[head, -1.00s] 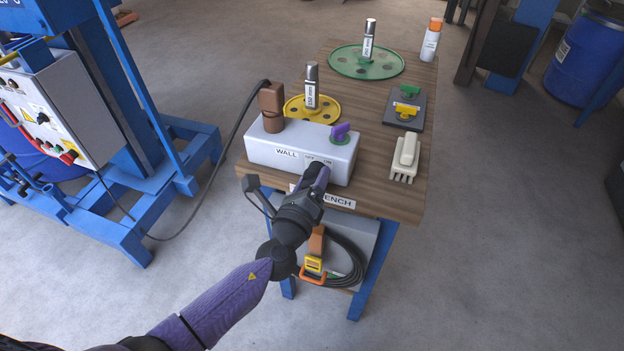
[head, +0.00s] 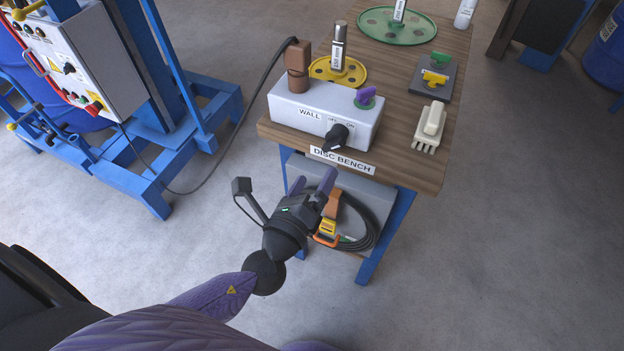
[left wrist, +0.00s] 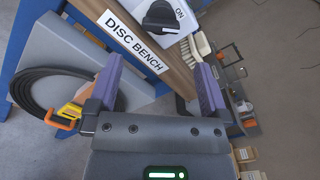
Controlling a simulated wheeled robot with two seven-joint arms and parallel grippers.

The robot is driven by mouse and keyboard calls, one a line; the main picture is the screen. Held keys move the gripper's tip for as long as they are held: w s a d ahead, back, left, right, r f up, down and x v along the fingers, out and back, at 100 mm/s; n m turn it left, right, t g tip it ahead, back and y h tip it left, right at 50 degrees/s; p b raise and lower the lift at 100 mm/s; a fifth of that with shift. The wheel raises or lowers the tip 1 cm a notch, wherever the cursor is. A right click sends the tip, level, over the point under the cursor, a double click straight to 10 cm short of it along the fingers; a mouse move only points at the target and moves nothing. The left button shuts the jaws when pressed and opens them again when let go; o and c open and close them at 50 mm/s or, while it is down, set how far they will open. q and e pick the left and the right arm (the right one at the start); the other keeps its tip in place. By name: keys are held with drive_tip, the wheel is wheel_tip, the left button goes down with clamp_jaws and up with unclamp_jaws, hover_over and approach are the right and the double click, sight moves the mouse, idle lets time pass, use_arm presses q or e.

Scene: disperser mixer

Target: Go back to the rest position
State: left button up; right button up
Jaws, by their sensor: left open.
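My left gripper (head: 312,183) is open and empty, in front of and below the front edge of the wooden disc bench (head: 405,168). Its two purple fingers are apart; in the left wrist view the open gripper (left wrist: 155,85) has nothing between its fingers but the background. The white wall box (head: 300,112) stands on the bench with a black rotary switch (head: 337,137) on its front. The switch also shows in the left wrist view (left wrist: 160,16), beyond the fingers. My right gripper does not show.
A brown plug (head: 298,68) and a purple part (head: 365,96) are on the wall box. A blue machine frame (head: 160,185) stands at left.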

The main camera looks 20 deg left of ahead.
use_arm(q)
drive_tip(key=shift+s, duration=0.25)
drive_tip(key=s+a+f+n+g+y, duration=0.1)
drive_tip(key=s+a+f+n+g, duration=0.2)
drive_tip(key=f, duration=0.5)
drive_tip(key=s+a+f+n+g, duration=0.1)
drive_tip(key=s+f+n+g, duration=0.35)
drive_tip(key=f, duration=0.35)
drive_tip(key=s+a+f+n+g+y, duration=0.1)
drive_tip(key=s+a+f+n+g, duration=0.3)
drive_tip(key=f, duration=0.4)
drive_tip(key=s+d+f+n+g, duration=0.1)
drive_tip(key=s+f+n+g, duration=0.2)
drive_tip(key=s, duration=0.9)
drive_tip(key=s+d+f+n+g+h, duration=0.1)
drive_tip(key=s+f+n+g, duration=0.2)
drive_tip(key=s+f+n, duration=0.3)
drive_tip(key=s+n, duration=0.4)
drive_tip(key=s, duration=0.2)
drive_tip(key=shift+s+f, duration=0.15)
drive_tip(key=shift+s, duration=0.05)
drive_tip(key=shift+w+a+n+g, duration=0.1)
drive_tip(key=shift+n+g, duration=0.15)
